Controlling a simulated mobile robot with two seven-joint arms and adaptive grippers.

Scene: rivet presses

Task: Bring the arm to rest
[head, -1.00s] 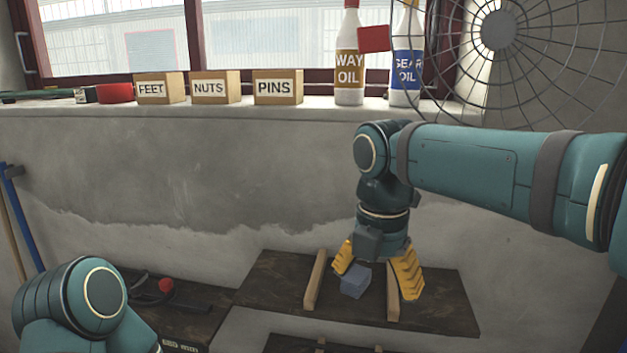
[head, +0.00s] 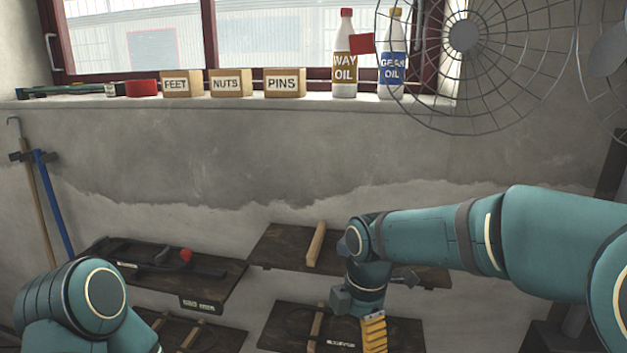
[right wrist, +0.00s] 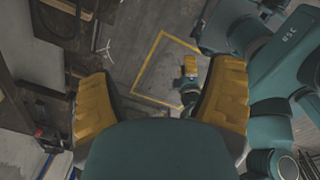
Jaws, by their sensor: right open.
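My right arm (head: 430,236) reaches in from the right in the head view, in front of the shelves. My right gripper (head: 374,334) points down at the bottom edge of that view, partly hidden. In the right wrist view my right gripper (right wrist: 163,78) has its two yellow fingers wide apart with nothing between them. A small yellow-tipped part (right wrist: 190,66) far below there looks like my left gripper; its fingers are too small to judge. My left arm (head: 80,305) shows at lower left in the head view.
An upper dark shelf (head: 282,250) with a wooden rail (head: 316,243) lies behind my right arm; a lower shelf (head: 285,325) is below it. A dark tray (head: 215,292) with a red knob (head: 186,255) is left. A yellow floor outline (right wrist: 150,55) shows in the wrist view.

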